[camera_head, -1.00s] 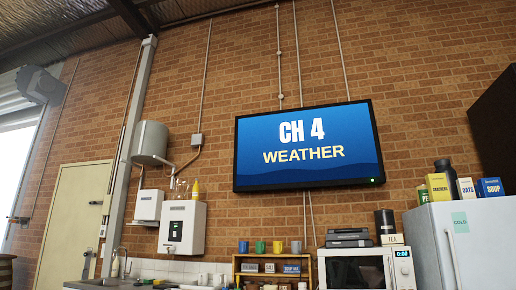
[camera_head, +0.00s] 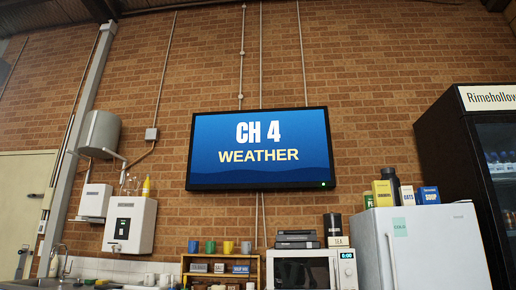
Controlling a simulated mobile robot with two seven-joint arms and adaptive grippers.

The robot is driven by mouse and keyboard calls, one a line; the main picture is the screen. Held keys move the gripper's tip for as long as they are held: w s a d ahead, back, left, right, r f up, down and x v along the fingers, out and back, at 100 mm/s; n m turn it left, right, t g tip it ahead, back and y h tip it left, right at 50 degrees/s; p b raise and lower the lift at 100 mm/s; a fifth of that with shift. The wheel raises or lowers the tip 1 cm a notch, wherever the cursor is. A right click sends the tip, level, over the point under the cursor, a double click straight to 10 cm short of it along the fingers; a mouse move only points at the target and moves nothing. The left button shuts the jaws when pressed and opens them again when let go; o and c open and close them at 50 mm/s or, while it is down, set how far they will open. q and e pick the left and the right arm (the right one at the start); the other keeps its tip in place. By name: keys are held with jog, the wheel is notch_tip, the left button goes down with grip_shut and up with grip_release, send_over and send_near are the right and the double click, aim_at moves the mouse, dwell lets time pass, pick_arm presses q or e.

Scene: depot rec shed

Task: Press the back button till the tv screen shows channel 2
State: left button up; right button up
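The tv screen (camera_head: 260,149) hangs on the brick wall in the upper middle of the head view. It shows "CH 4" and "WEATHER" in white and cream letters on blue. A small green light shows at its lower right edge. No back button can be made out in this view. Neither of my grippers shows.
Below the tv stand a wooden shelf (camera_head: 221,257) with mugs on top and a microwave (camera_head: 303,270). A white fridge (camera_head: 436,245) with boxes on it and a dark drinks cooler (camera_head: 470,150) stand at right. A wall-mounted white heater (camera_head: 129,225) and a sink (camera_head: 60,284) are at left.

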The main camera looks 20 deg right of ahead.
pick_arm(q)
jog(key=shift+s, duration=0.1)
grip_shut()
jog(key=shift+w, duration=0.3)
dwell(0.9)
